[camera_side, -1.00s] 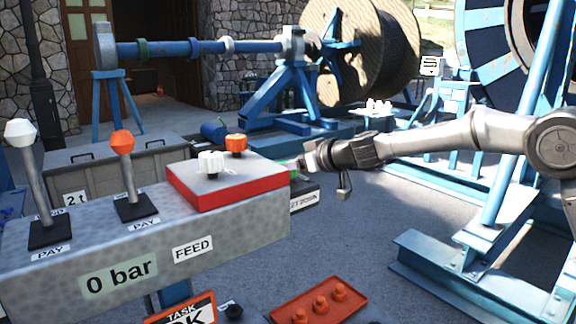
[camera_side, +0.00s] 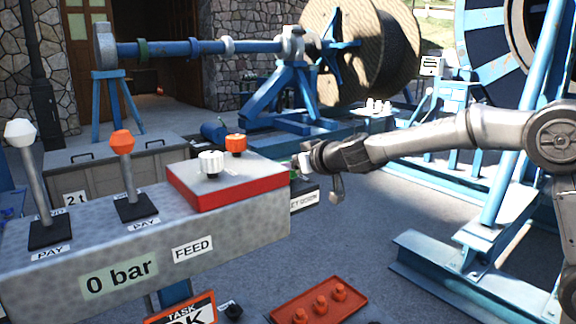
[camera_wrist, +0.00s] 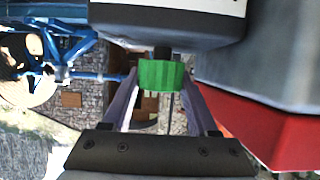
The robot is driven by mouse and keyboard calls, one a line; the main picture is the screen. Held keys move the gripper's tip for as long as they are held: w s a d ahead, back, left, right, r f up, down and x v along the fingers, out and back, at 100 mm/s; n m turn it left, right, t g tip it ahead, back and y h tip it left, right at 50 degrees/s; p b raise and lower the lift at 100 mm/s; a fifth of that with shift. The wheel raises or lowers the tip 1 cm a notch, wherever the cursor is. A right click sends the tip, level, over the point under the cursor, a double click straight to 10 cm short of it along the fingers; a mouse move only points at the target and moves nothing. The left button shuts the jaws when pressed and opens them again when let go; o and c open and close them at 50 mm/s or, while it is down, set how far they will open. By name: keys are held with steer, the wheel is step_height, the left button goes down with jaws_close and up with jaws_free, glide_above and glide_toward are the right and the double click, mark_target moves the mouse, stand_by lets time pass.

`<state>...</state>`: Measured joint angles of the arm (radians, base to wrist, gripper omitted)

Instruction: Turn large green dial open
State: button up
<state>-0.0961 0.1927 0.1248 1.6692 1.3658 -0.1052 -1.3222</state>
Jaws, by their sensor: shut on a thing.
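The green dial (camera_wrist: 163,75) is in the upper middle of the wrist view. It is a ribbed green knob on a dark stem under a dark rounded body with a white label. My gripper (camera_wrist: 162,88) has one finger on each side of the dial and is shut on it. In the side view my gripper (camera_side: 300,163) reaches in from the right, just behind the red-edged box. There the dial is mostly hidden behind the box and the gripper; only a bit of green shows.
The grey console has a red-edged box (camera_side: 232,196) with a white knob (camera_side: 210,163) and an orange knob (camera_side: 236,144). Two levers, white-topped (camera_side: 20,132) and orange-topped (camera_side: 122,142), stand to the left. A red tray (camera_side: 322,304) lies in front. The box is close to the gripper's right in the wrist view.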

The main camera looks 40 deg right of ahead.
steer(key=o, duration=1.4)
steer(key=shift+c, duration=0.2)
steer(key=v, duration=1.4)
steer(key=shift+w, duration=0.1)
